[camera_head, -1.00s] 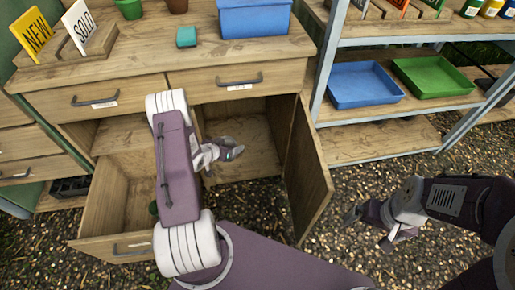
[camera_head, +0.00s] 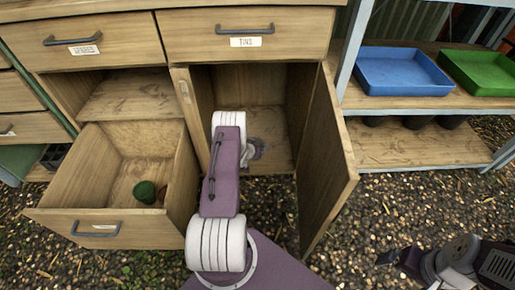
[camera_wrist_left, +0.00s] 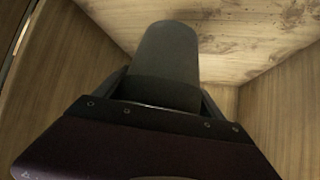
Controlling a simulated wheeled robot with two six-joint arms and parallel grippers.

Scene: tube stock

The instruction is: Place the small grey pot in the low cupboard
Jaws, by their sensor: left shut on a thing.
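The low cupboard (camera_head: 265,92) stands open under the drawer labelled "TINS", its door (camera_head: 330,160) swung out to the right. My left arm reaches into it. My left gripper (camera_head: 255,150) is mostly hidden behind my own arm in the head view. In the left wrist view my left gripper (camera_wrist_left: 165,95) is shut on the small grey pot (camera_wrist_left: 168,52), with wooden cupboard walls and a worn wooden surface around it. Whether the pot touches the cupboard floor I cannot tell. My right gripper (camera_head: 388,257) is low at the right over the gravel; its fingers are unclear.
An open drawer (camera_head: 105,228) at the left holds a green pot (camera_head: 145,192). The shelf unit at the right carries a blue tray (camera_head: 402,72) and a green tray (camera_head: 482,72), with dark pots beneath. The cupboard door's edge stands right of my left arm.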

